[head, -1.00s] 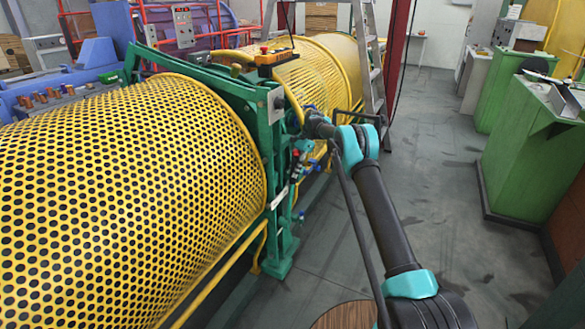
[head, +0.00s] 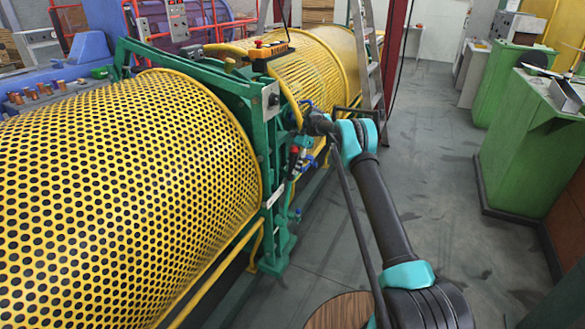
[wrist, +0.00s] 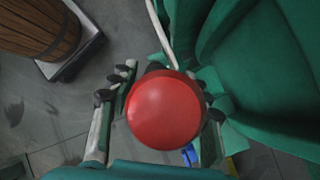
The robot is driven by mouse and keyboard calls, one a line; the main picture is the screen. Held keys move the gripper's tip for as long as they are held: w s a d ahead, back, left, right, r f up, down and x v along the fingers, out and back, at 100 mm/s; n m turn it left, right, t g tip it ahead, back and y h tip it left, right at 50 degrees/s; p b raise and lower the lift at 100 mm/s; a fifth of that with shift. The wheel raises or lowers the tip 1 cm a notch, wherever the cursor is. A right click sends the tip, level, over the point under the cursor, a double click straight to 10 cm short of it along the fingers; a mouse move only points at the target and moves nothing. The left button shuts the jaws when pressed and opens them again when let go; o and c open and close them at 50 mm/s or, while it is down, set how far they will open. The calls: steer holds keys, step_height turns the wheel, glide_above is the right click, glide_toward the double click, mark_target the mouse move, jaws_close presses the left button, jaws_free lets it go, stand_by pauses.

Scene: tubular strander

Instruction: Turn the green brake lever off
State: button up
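A round red knob (wrist: 164,110) fills the middle of the wrist view. My gripper (wrist: 163,92) is around it, one finger on each side, and the knob hides part of the fingers. The fingers are spread apart; I cannot tell whether either one touches the knob. The lever's shaft is hidden behind the knob. In the head view my arm reaches to the machine's green frame (head: 272,150), and my gripper is too small and hidden to make out there.
Yellow perforated guards (head: 115,180) cover the machine on both sides of the green frame. A stepladder (head: 366,60) stands behind my wrist. Green cabinets (head: 525,150) stand at the right, with open floor (head: 430,150) between. A wooden barrel (wrist: 40,28) shows in the wrist view.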

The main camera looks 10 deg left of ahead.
steer(key=v, duration=0.7)
steer(key=shift+r, duration=0.15)
steer(key=shift+w+d+r, duration=0.1)
steer(key=shift+w+d, duration=0.05)
stand_by(0.3)
